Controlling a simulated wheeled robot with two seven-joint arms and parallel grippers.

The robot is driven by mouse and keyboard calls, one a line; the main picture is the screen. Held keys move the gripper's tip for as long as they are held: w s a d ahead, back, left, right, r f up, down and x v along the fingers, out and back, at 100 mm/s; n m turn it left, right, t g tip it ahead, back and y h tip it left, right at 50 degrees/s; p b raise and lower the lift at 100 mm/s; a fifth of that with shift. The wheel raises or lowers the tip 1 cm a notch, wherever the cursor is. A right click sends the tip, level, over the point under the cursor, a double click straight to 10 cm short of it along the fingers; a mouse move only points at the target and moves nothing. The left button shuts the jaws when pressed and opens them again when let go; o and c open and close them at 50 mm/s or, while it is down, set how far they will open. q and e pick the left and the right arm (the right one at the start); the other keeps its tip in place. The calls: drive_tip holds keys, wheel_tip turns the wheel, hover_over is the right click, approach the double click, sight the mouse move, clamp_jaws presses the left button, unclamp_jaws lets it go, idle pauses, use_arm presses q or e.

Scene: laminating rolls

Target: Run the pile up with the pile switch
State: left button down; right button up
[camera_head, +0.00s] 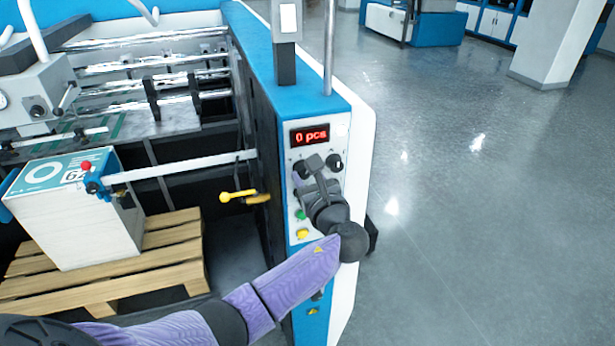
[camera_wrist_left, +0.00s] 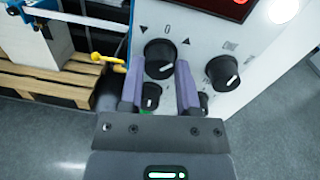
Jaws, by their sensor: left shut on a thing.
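The pile switch (camera_wrist_left: 159,53) is a black round knob with a white mark, under printed down-arrow, 0 and up-arrow signs on the white control panel (camera_wrist_left: 205,50). My left gripper (camera_wrist_left: 160,72) has its two fingers on either side of this knob, shut on it. In the head view my left gripper (camera_head: 312,168) reaches the panel from below and hides much of the knob. The pile (camera_head: 75,225) is a white block of sheets with a teal printed top, standing on a wooden pallet (camera_head: 160,265) at the left. My right gripper is not in view.
A red display (camera_head: 310,135) above the switch reads 0 pcs. A second black knob (camera_head: 334,161) sits to its right. Green and yellow buttons (camera_head: 302,234) lie below. A yellow-handled lever (camera_head: 238,196) sticks out left of the panel. Open floor (camera_head: 480,220) lies to the right.

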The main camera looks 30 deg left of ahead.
use_arm(q)
drive_tip(key=n, duration=0.4)
drive_tip(key=shift+s+n+h+b, duration=0.1)
drive_tip(key=shift+n+h+b, duration=0.4)
drive_tip(key=shift+n, duration=1.2)
drive_tip(key=shift+c, duration=1.6)
unclamp_jaws()
drive_tip(key=b+v, duration=0.2)
drive_tip(key=v, duration=0.7)
drive_tip(key=shift+s+d, duration=0.25)
drive_tip(key=shift+d, duration=0.1)
drive_tip(key=shift+f, duration=0.1)
